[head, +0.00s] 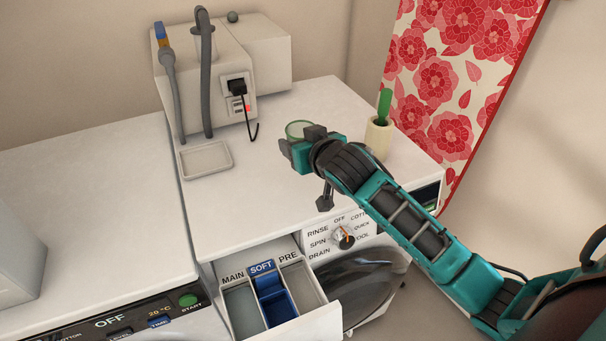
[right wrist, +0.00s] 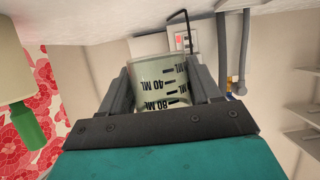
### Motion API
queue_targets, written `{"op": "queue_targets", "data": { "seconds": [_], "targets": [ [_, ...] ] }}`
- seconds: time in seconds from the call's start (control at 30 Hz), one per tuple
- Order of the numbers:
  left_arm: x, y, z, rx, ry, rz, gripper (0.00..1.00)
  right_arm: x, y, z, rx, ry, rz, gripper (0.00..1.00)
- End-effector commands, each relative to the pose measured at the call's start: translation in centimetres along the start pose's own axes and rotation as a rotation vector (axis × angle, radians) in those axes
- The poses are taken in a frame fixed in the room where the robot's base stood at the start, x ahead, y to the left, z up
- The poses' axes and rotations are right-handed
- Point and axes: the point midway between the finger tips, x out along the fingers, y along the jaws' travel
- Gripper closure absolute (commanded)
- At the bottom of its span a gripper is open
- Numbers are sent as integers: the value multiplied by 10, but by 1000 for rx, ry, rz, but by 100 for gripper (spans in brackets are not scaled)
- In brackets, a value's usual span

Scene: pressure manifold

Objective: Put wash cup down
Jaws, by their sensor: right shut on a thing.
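The wash cup (head: 298,129) is a clear measuring cup with a greenish rim, over the right machine's white top in the head view. In the right wrist view the cup (right wrist: 160,82) shows its ML marks upside down between the two fingers. My right gripper (head: 299,141) is shut on the cup; it also shows in the right wrist view (right wrist: 160,92). The gripper hides much of the cup in the head view. I cannot tell whether its base touches the white top. My left gripper is not in view.
A shallow grey tray (head: 205,159) lies left on the white top (head: 255,190), before a white box unit (head: 205,75) with hoses and a black plug. A cream pot (head: 378,139) with a green-handled tool stands right. The detergent drawer (head: 320,314) is open below.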

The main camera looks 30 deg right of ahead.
Motion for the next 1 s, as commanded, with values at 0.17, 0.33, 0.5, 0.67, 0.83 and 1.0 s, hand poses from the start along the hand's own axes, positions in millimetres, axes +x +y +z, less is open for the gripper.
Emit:
{"op": "queue_targets", "data": {
  "seconds": [0.17, 0.33, 0.5, 0.67, 0.83, 1.0],
  "targets": [
    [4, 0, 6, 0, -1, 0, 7, 12, 0, 29, 1, 0, -1, 68],
    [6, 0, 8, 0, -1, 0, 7, 18, 0, 42, 0, -1, 0, 68],
    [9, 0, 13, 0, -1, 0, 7, 28, 0, 67, 1, -2, 0, 68],
    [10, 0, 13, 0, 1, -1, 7, 31, 0, 74, 0, 1, -1, 68],
    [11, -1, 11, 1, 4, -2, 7, 30, 0, 73, 0, 1, -1, 68],
    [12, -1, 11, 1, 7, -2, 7, 32, 0, 76, 0, 1, -1, 37]
  ]
}}
